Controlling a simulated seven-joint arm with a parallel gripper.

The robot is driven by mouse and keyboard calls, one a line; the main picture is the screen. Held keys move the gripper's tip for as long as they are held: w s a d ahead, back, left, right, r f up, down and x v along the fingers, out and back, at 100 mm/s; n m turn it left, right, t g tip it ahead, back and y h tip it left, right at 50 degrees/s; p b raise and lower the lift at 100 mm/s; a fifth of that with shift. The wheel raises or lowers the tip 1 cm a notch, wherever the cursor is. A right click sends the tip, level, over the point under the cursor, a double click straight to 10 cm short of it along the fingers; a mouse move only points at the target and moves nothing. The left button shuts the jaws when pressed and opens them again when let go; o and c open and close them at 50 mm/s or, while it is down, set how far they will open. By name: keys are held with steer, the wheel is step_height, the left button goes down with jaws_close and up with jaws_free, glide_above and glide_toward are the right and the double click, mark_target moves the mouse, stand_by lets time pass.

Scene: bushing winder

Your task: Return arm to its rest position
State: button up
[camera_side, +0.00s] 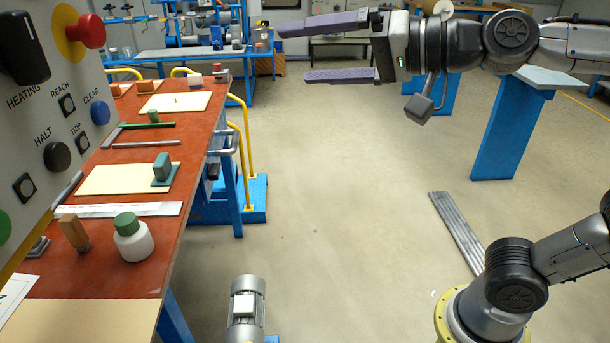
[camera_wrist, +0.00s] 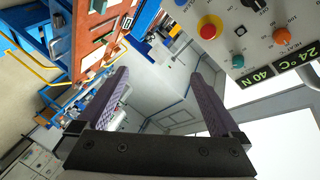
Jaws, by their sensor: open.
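My gripper (camera_side: 292,54) is at the top middle of the side view, held level in the air with its fingers pointing left. Its two purple fingers are wide apart with nothing between them. In the wrist view the open gripper (camera_wrist: 165,85) also shows empty, with the far room between its fingers. It is well clear of the red-topped workbench (camera_side: 150,135) and to the right of the control panel (camera_side: 68,120). The panel shows in the wrist view (camera_wrist: 260,45) at the top right.
On the bench are a white bottle with green cap (camera_side: 133,240), a green block (camera_side: 162,168), a wooden-handled tool (camera_side: 74,232) and a white ruler (camera_side: 120,209). Yellow rails (camera_side: 243,150) stand beside it.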

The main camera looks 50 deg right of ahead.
steer(key=s+d+f+n+g+h, duration=0.2)
steer(key=s+d+f+n+g, duration=0.1)
steer(key=s+f, duration=0.5)
steer(key=s+d+f+n+g+h, duration=0.3)
steer(key=s+d+f+g, duration=0.3)
steer(key=f, duration=0.8)
steer(key=shift+s+d+n, duration=0.5)
steer(key=shift+s+d, duration=0.45)
steer(key=shift+d, duration=0.05)
